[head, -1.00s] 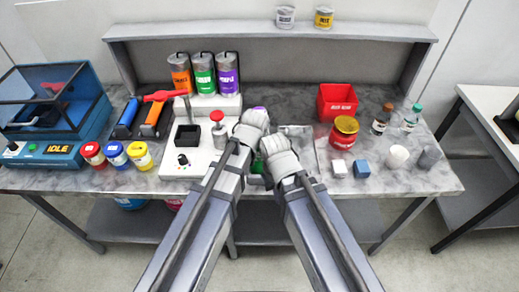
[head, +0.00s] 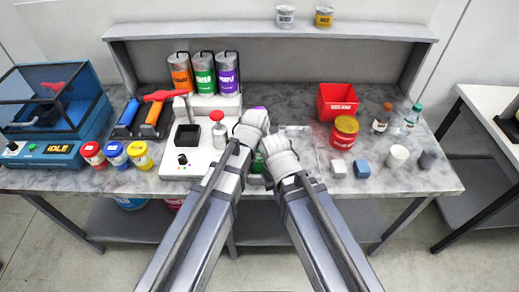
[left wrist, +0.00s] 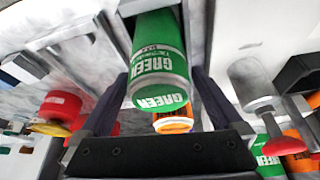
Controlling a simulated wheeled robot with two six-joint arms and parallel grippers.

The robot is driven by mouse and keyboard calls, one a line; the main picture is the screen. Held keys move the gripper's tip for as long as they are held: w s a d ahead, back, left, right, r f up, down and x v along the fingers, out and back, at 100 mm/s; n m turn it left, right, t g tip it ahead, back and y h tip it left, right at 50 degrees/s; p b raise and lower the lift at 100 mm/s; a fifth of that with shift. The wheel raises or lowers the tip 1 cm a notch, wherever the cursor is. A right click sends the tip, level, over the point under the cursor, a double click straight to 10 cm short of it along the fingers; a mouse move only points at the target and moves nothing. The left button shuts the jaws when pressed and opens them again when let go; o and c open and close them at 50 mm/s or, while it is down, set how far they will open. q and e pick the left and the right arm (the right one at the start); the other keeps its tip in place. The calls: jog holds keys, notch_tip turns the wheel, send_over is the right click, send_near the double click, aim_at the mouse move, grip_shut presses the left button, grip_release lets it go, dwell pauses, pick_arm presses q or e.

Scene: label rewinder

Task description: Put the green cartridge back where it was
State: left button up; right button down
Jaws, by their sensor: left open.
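A green cartridge with a white GREEN label (left wrist: 158,50) shows large in the left wrist view, between the two dark fingers of my left gripper (left wrist: 163,85). The left gripper is open, with its fingers on either side of the cartridge. In the head view only a small green patch (head: 256,166) shows between my two wrists, and the wrists hide the rest. The fingers of my right gripper are hidden behind its wrist in the head view, so I cannot tell what they hold.
Orange (head: 181,73), green (head: 203,73) and purple (head: 227,73) canisters stand at the back of the white machine (head: 188,164). A red plunger (head: 218,130) stands left of my left wrist. A red bin (head: 337,101), a red can (head: 343,133) and small blocks stand right.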

pick_arm(q)
jog(key=p+v, duration=0.6)
jog(key=v, duration=0.1)
jog(key=shift+s+r, duration=0.1)
jog(key=shift+r, duration=0.15)
jog(key=shift+f, duration=0.1)
jog(key=s+a+f+n+g, duration=0.15)
jog(key=s+a, duration=0.25)
jog(key=a, duration=0.4)
jog(key=s+a+g, duration=0.2)
jog(key=s+a, duration=0.3)
jog(key=a, duration=0.4)
jog(key=s+d+f+m+g+y+b, duration=0.1)
jog(key=s+d+f+m+b, duration=0.2)
jog(key=d, duration=0.8)
notch_tip(320, 180, down, 5)
jog(key=s+b, duration=0.2)
jog(key=b, duration=0.2)
jog(key=shift+s+r+m+y, duration=0.2)
jog(key=shift+s+m+y, duration=0.05)
jog(key=shift+m+y, duration=0.15)
jog(key=shift+d, duration=0.15)
